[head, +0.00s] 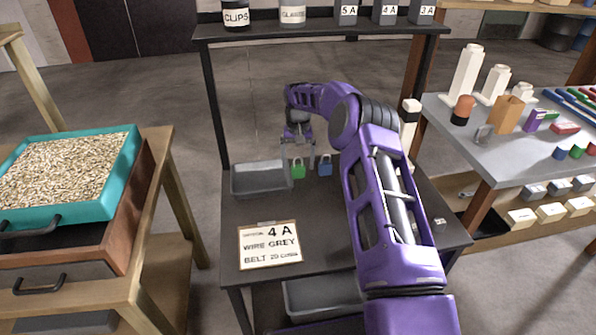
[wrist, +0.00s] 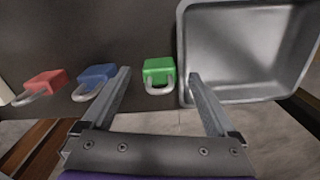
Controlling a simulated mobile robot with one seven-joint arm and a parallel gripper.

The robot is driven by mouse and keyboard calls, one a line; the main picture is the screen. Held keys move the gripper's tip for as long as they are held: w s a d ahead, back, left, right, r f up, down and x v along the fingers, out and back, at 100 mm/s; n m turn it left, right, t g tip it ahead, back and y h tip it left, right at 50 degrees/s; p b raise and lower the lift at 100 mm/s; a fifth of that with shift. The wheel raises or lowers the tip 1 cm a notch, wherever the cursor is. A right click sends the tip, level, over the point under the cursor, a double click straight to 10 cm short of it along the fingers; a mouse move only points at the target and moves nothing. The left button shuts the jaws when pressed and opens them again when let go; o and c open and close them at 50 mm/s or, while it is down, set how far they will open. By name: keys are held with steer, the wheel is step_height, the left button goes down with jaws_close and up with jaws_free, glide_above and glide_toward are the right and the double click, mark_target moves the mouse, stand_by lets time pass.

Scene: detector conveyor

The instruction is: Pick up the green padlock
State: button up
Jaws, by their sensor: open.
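The green padlock (head: 298,170) lies on the dark table, just right of the grey tray in the head view. In the wrist view the green padlock (wrist: 158,72) lies between the open fingers of my gripper (wrist: 160,85), with its silver shackle toward me. My gripper (head: 298,160) is open and empty, over the padlock. I cannot tell its exact height above the table. A blue padlock (wrist: 97,77) lies beside the left finger, partly covered by it; the head view shows it too (head: 325,167). A red padlock (wrist: 45,84) lies farther left in the wrist view.
The grey tray (head: 262,191) stands close beside the green padlock; its rim (wrist: 183,50) is next to my right finger in the wrist view. A sign card (head: 270,246) lies at the table's front. A shelf (head: 320,29) with labelled containers spans above the back.

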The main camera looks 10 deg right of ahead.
jaws_close()
stand_by(0.4)
steer(key=shift+r, duration=0.1)
